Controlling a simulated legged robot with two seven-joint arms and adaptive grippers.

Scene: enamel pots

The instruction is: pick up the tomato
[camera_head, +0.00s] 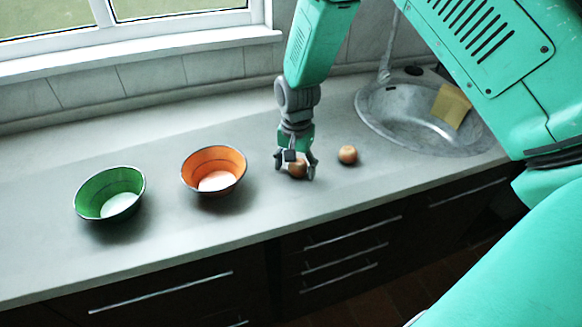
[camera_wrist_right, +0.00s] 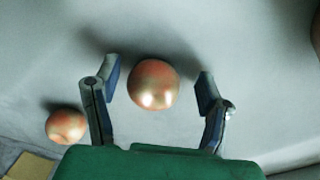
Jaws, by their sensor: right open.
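One orange-red tomato (camera_head: 297,170) sits on the countertop under my right gripper (camera_head: 296,174). In the right wrist view this tomato (camera_wrist_right: 153,84) lies between the two open fingers of my right gripper (camera_wrist_right: 158,88), with a gap on each side. A second, similar round tomato (camera_head: 347,155) lies on the counter just right of the gripper. It also shows at the lower left of the right wrist view (camera_wrist_right: 66,126), outside the fingers. My left gripper is not in view.
An orange bowl (camera_head: 236,164) and a green bowl (camera_head: 85,200) stand on the counter (camera_head: 165,240) to the left. A metal sink (camera_head: 385,125) with a yellow sponge (camera_head: 451,106) is at the right. The wall and window are behind.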

